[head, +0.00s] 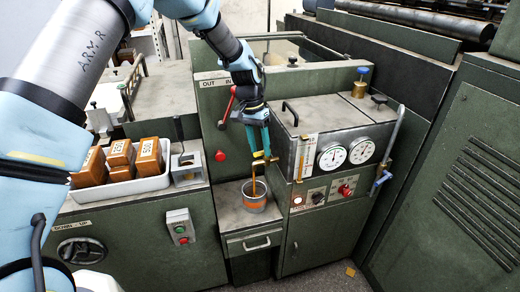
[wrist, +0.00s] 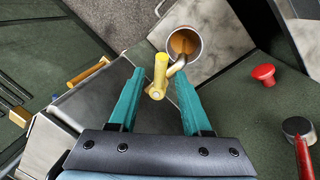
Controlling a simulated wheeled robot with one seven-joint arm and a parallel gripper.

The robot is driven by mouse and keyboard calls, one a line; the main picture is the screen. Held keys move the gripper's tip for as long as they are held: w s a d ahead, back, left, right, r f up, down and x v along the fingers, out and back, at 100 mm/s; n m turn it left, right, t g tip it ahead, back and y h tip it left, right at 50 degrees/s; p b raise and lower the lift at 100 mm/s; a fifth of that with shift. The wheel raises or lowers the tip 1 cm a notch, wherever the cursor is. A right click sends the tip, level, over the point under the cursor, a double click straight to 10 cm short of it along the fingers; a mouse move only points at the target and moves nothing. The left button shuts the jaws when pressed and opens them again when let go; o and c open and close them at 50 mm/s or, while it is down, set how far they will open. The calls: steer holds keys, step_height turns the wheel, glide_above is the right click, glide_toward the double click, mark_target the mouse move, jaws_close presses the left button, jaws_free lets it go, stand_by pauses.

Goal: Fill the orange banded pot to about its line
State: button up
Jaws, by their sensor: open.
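The pot (head: 255,203), a grey metal cup with an orange band, stands upright on a small ledge below the tap. In the wrist view the pot (wrist: 196,36) shows orange-brown liquid inside; its level against the line cannot be read. A brown stream (head: 254,181) appears to run down into it in the head view. The tap's yellow handle (wrist: 160,72) and metal spout (wrist: 178,65) reach over the pot's near rim. My gripper (head: 261,155) is open above the pot. In the wrist view its teal fingers (wrist: 152,84) stand either side of the handle, apart from it.
The grey tank with two dials (head: 331,157) is right of my gripper. A red knob (wrist: 263,72) and a red-handled lever (wrist: 303,150) are at right in the wrist view. A white tray (head: 120,189) of brown blocks stands left. A drawer (head: 255,242) is below the ledge.

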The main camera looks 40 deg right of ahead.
step_height(320, 180, up, 10)
steer(key=w+b, duration=0.1)
steer(key=b, duration=0.1)
steer(key=shift+w+a, duration=0.3)
steer(key=shift+w, duration=0.05)
steer(key=shift+f, duration=0.1)
